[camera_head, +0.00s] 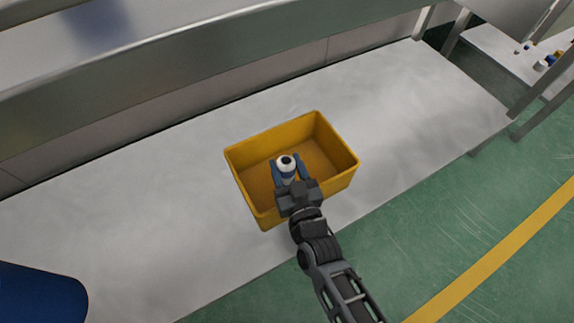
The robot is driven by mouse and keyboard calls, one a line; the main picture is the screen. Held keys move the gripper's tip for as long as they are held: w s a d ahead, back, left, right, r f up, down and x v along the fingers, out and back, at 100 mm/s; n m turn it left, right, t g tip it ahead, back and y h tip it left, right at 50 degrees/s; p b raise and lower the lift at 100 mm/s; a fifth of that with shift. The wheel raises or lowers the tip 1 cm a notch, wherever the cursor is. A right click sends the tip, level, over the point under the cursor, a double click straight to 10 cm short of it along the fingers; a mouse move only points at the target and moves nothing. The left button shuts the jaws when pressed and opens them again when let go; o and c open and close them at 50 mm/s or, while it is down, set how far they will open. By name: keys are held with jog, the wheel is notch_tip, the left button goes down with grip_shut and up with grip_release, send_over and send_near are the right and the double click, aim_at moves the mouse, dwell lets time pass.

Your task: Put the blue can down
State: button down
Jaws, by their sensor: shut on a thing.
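The blue can (286,163) shows mostly as its round white top with a dark centre; little of its body is in sight. My gripper (289,170) is shut on it, with one blue finger on each side. The can looks about upright and is over the inside of an open yellow crate (340,143). The can's lower end is hidden by my gripper, so I cannot tell whether it touches the crate's floor. No other thing shows inside the crate.
The crate stands on a long pale grey table (410,100) with free room on both sides. A metal rail (200,62) runs along the back. A dark blue object (38,295) is at the lower left. Small items (545,62) stand on a farther table at upper right.

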jog(key=shift+f, duration=0.3)
jog(key=c, duration=0.8)
grip_release()
jog(key=o, duration=0.3)
jog(key=shift+s+f, duration=0.1)
jog(key=shift+f, duration=0.1)
jog(key=shift+o, duration=0.2)
jog(key=shift+r, duration=0.1)
